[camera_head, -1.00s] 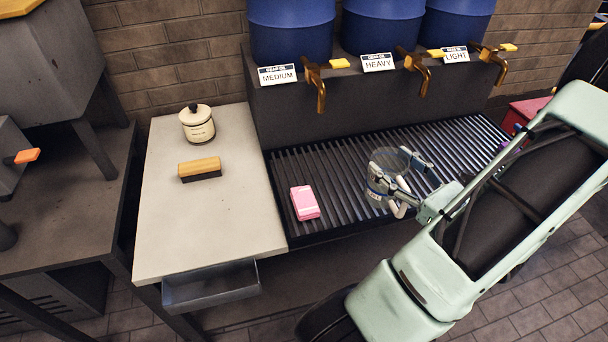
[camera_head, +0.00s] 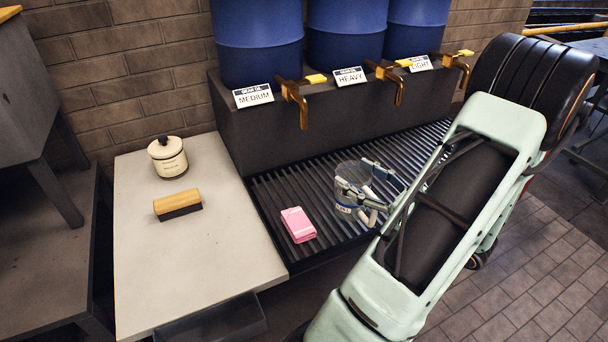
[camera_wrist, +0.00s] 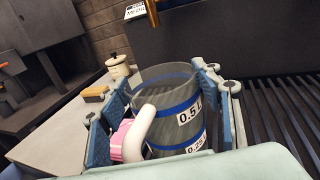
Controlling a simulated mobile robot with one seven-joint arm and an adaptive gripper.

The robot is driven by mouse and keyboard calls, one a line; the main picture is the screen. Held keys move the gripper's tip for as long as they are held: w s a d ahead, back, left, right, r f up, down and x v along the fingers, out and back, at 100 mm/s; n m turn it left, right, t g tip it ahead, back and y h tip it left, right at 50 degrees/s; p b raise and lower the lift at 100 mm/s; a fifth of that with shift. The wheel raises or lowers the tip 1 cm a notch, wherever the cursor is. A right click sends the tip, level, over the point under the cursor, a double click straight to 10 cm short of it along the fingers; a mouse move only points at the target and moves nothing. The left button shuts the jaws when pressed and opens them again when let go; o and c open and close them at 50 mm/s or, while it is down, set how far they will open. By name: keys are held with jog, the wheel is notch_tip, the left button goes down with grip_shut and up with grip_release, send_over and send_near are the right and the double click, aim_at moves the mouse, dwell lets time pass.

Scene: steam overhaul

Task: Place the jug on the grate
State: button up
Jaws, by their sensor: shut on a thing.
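The jug (camera_head: 350,190) is a clear, empty-looking measuring vessel with blue bands, a white handle and "0.5 L" labels. It also shows upright in the wrist view (camera_wrist: 172,106). My gripper (camera_head: 374,187) is shut on the jug, with one blue-padded finger on each side in the wrist view (camera_wrist: 160,108). The grate (camera_head: 276,196) is a dark slatted rack below the oil taps. The jug is over its front part, right of the pink block. I cannot tell whether the jug's base touches the slats.
Blue drums stand behind with brass taps; the middle tap (camera_head: 398,90) hangs over the grate. A pale table (camera_head: 200,270) at left bears a brush (camera_head: 178,204) and a lidded pot (camera_head: 168,158). The grate's back right is clear.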

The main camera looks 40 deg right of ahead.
jog(key=w+f+b, duration=0.1)
jog(key=w+f, duration=0.2)
jog(key=w, duration=1.2)
jog(key=shift+w+f+b, duration=0.2)
jog(key=shift+w+b, duration=0.1)
jog(key=shift+f, duration=0.2)
jog(key=o, duration=1.7)
jog(key=shift+r, duration=0.15)
